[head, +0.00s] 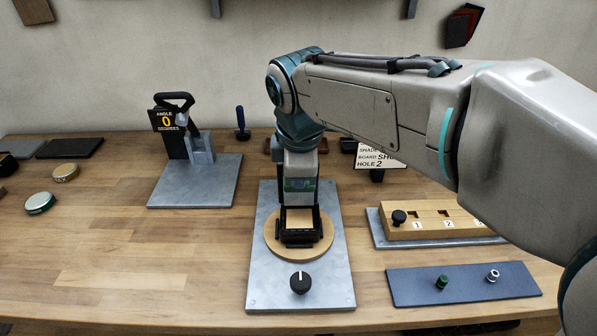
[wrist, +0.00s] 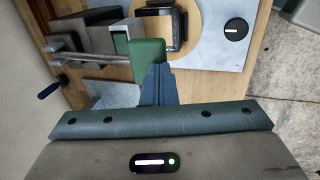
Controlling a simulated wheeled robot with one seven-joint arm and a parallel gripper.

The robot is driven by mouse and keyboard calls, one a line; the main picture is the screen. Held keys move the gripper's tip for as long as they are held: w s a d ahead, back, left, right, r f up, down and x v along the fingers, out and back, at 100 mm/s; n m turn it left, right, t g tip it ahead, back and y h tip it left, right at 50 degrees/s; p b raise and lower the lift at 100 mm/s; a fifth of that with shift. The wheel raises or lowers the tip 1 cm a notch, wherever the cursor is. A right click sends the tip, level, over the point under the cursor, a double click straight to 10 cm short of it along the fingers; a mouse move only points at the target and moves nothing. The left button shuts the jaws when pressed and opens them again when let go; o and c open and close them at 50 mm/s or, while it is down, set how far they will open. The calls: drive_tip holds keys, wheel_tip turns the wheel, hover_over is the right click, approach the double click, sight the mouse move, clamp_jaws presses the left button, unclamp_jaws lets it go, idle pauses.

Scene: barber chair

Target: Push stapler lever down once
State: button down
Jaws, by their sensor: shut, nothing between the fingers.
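A green block-shaped head (wrist: 148,61), which looks like part of the stapler, shows just beyond my fingers in the wrist view. A pale metal rod (wrist: 95,61) runs left from near it, and a dark blue handle (wrist: 48,90) shows near its end. A blue handle (head: 241,122) also stands left of my arm in the head view. My gripper (wrist: 159,76) is shut and empty, its fingertips close to the green block; I cannot tell whether they touch. In the head view, my wrist hides most of this device.
A wooden disc (head: 270,238) with a black frame (head: 300,239) sits on a metal plate (head: 260,285) with a black knob (head: 300,283). An angle device with a black handle (head: 174,101) stands left. A wooden hole board (head: 440,233) lies right.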

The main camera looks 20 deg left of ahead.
drive_tip(key=a+v, duration=0.1)
drive_tip(key=v, duration=0.9)
drive_tip(key=shift+w+d+r, duration=0.25)
drive_tip(key=shift+d+r, duration=0.1)
drive_tip(key=shift+d, duration=0.1)
drive_tip(key=s+d+f+m, duration=0.2)
drive_tip(key=d+f+m, duration=0.4)
drive_tip(key=d, duration=0.3)
drive_tip(key=s+d+f+m, duration=0.3)
drive_tip(key=d+f+m, duration=0.3)
drive_tip(key=d+m, duration=0.2)
drive_tip(key=s+d+f+m+h+p, duration=0.1)
drive_tip(key=s+d+f+m, duration=0.1)
drive_tip(key=d+f+m, duration=0.4)
drive_tip(key=d+m, duration=0.1)
drive_tip(key=d, duration=0.4)
drive_tip(key=shift+s+m, duration=0.15)
drive_tip(key=shift+m, duration=0.25)
drive_tip(key=shift+r, duration=0.1)
